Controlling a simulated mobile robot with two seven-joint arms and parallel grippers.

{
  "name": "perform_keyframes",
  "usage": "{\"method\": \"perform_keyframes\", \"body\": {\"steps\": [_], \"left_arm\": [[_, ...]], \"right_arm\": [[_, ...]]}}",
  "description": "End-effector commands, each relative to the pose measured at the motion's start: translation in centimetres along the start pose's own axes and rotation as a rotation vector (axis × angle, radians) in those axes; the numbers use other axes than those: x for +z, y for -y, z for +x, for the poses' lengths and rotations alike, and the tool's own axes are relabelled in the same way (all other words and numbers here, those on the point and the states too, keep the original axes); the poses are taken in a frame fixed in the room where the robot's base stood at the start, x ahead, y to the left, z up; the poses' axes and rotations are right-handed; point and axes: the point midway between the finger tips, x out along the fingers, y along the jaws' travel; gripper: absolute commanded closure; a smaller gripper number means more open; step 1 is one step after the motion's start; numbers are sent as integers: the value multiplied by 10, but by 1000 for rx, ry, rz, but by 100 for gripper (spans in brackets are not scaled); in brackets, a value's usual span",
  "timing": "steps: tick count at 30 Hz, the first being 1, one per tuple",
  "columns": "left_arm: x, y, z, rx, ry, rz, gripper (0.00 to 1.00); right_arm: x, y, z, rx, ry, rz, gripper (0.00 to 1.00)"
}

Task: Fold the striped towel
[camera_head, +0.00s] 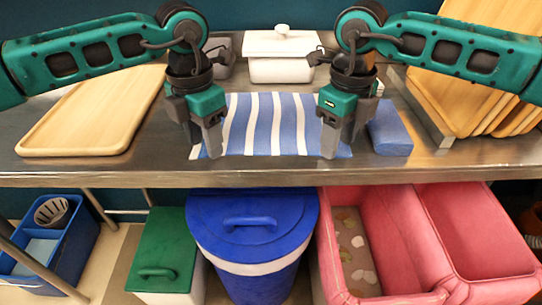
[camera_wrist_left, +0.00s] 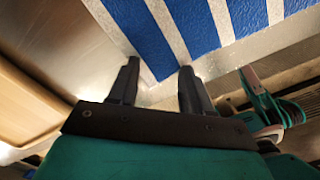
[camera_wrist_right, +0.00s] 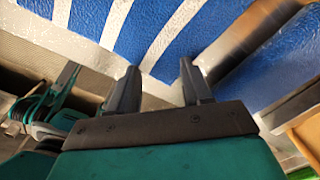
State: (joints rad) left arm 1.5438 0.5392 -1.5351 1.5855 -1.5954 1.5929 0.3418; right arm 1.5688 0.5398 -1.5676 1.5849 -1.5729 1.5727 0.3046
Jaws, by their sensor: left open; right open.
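The blue and white striped towel (camera_head: 272,125) lies flat on the metal counter between and behind my grippers. It also shows in the left wrist view (camera_wrist_left: 180,25) and in the right wrist view (camera_wrist_right: 148,30). My left gripper (camera_head: 203,148) is open and empty at the towel's front left corner; its fingertips (camera_wrist_left: 158,82) appear near the towel's edge. My right gripper (camera_head: 338,145) is open and empty at the front right corner, with its fingertips (camera_wrist_right: 157,82) near the edge. I cannot tell whether the fingers touch the towel. Its front corners are partly hidden by my grippers.
A wooden tray (camera_head: 95,112) lies left on the counter (camera_head: 110,173). A white lidded pot (camera_head: 283,55) stands behind the towel. A blue block (camera_head: 389,130) sits right of it, beside leaning wooden boards (camera_head: 455,100). Below are a blue lidded bin (camera_head: 252,230) and pink containers (camera_head: 400,245).

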Motion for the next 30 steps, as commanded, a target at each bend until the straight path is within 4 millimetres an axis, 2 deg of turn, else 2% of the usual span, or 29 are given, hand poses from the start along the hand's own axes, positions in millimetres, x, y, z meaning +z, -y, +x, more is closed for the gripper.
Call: {"method": "perform_keyframes", "body": {"steps": [15, 30], "left_arm": [[0, 0, 3, -1, -1, 0, 52], [0, 0, 4, -1, -2, 0, 76]], "right_arm": [[0, 0, 4, 1, -1, 0, 52], [0, 0, 5, 1, -3, 0, 76]]}}
